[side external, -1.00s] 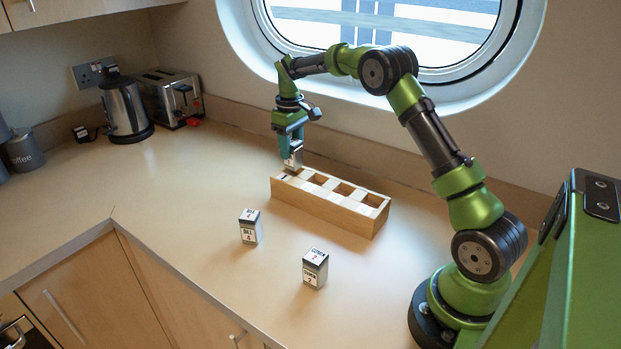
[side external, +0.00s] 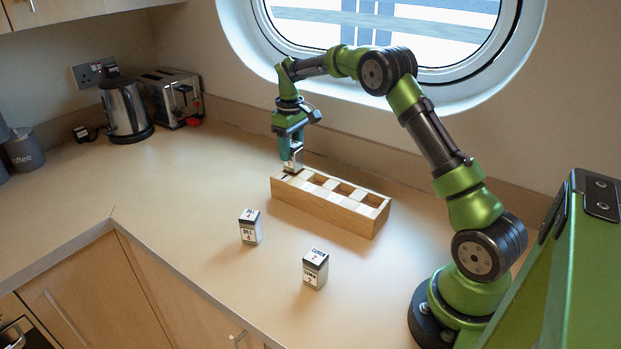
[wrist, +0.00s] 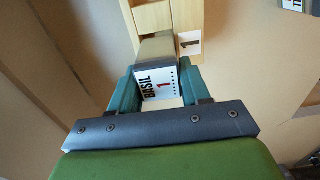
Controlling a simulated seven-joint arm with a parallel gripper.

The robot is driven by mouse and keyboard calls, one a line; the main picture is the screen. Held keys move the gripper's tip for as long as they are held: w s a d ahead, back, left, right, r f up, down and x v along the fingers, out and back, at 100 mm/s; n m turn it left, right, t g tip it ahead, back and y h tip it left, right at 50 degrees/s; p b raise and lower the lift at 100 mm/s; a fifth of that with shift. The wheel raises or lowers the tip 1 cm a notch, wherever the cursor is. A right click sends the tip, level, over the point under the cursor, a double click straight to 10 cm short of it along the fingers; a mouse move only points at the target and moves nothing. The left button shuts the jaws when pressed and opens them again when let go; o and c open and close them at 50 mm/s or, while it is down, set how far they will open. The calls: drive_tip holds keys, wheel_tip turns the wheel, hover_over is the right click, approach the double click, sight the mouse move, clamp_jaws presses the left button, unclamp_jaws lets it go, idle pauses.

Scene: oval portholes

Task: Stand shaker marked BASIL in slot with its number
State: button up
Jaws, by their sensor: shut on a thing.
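The shaker marked BASIL, number 1 (wrist: 160,84), is gripped between the two fingers of my gripper (wrist: 158,92), its label facing the wrist camera. In the side view my gripper (side external: 291,158) is over the left end of the wooden rack (side external: 330,212), and the shaker (side external: 292,166) is upright there. Its lower end is at the slot at that end; how deep it sits I cannot tell. The wrist view shows a card numbered 1 (wrist: 189,44) on the rack beside the shaker.
The DILL shaker, number 4 (side external: 250,228), and the CUMIN shaker, number 2 (side external: 315,269), stand on the counter in front of the rack. The rack's other slots look empty. A kettle (side external: 126,110) and toaster (side external: 172,97) stand far left.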

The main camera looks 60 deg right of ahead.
sight(292, 157)
drive_tip(key=shift+f, duration=1.6)
idle(0.8)
drive_tip(key=o, duration=1.6)
drive_tip(key=shift+c, duration=0.2)
drive_tip(key=shift+r, duration=3.55)
